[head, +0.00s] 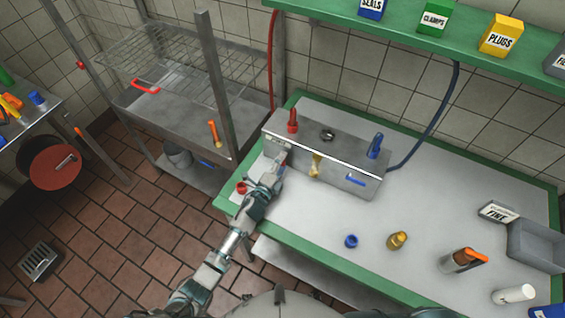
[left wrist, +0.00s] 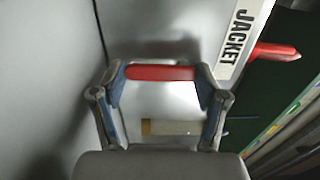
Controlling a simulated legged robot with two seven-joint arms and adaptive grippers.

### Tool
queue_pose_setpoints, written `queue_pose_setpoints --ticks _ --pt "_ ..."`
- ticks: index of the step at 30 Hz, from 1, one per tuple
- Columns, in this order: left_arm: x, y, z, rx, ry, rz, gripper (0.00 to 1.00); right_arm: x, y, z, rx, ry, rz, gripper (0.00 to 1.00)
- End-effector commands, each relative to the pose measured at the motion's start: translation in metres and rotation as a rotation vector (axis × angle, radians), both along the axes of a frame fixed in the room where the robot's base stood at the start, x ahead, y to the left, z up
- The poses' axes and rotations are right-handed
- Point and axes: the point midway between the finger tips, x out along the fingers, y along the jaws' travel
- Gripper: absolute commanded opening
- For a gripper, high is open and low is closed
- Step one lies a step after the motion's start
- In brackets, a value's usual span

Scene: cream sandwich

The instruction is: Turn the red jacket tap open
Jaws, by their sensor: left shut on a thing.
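The red jacket tap handle (left wrist: 160,73) shows in the left wrist view as a short red bar, lying roughly square to the lettering of the white JACKET label (left wrist: 236,40). My left gripper (left wrist: 163,74) is shut on this handle, with one fingertip at each end of the bar. In the head view my left gripper (head: 277,168) is at the left end of the front of the steel box (head: 325,158) and hides most of the handle. My right gripper is not in view.
A red fitting (head: 293,120) and a blue fitting (head: 375,146) stand on the box; a blue handle (head: 355,180) and brass spout (head: 315,165) are on its front. A red cap (head: 241,187), blue cap (head: 351,241) and brass part (head: 397,240) lie on the green-edged bench (head: 310,235).

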Motion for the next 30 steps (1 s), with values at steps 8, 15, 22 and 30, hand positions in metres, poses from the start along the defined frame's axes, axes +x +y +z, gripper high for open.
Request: queue_pose_setpoints --ticks 8,15,22,30 --pt "0.000 0.004 -0.005 -0.010 0.017 0.008 0.39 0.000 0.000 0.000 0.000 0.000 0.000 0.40" --pt "0.000 0.004 -0.006 -0.008 0.018 0.009 0.78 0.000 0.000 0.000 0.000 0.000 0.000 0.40" --pt "0.000 0.003 -0.006 -0.006 0.017 0.007 0.99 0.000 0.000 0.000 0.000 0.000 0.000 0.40" --pt "0.000 0.001 0.007 -0.003 0.011 0.004 0.99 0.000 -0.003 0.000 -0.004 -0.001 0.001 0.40"
